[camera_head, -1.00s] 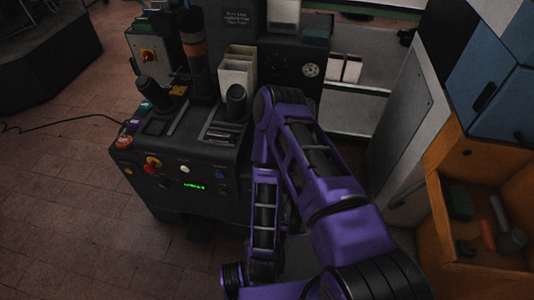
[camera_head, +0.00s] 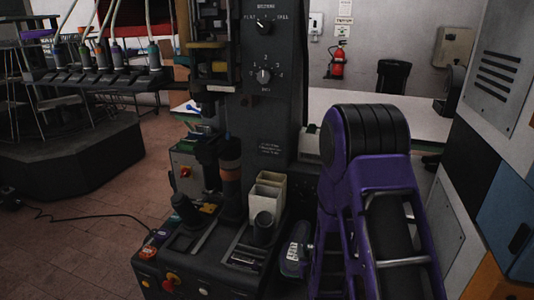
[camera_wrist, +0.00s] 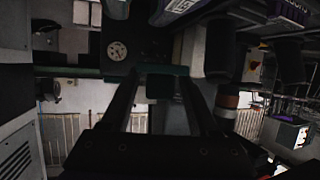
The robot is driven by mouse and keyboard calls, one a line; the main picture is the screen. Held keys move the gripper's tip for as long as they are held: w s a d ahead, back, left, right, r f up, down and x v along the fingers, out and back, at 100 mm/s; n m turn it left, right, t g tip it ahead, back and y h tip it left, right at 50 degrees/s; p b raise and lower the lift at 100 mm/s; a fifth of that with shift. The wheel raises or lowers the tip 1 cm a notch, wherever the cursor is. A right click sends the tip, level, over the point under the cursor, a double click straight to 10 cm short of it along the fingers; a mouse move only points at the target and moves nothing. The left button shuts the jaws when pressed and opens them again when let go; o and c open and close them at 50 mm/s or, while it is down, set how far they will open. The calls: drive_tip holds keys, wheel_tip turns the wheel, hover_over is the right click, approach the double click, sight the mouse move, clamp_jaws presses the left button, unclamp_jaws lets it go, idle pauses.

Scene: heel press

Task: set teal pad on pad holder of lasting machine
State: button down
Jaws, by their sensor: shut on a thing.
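In the wrist view my gripper (camera_wrist: 160,88) is shut on a dark teal pad (camera_wrist: 158,84), which sits between the two fingertips. The lasting machine (camera_head: 265,100) is the tall dark column with dials in the head view. Its dark post with an orange ring (camera_head: 230,160) stands left of the column and also shows at the right of the wrist view (camera_wrist: 228,101). I cannot tell which part is the pad holder. In the head view the pad is not visible and I cannot make out my gripper for sure.
Cream bins (camera_head: 267,192) stand on the machine's base beside a black cylinder (camera_head: 263,228). A control box (camera_head: 187,170) is left of the post. A blue and grey cabinet (camera_head: 515,215) stands close on the right. Open floor (camera_head: 70,220) lies at the left.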

drive_tip(key=r, duration=0.1)
drive_tip(key=d+r, duration=0.1)
drive_tip(key=r, duration=0.1)
drive_tip(key=w+r, duration=0.1)
drive_tip(key=r, duration=0.1)
drive_tip(key=shift+d, duration=0.35)
drive_tip(key=shift+d, duration=0.25)
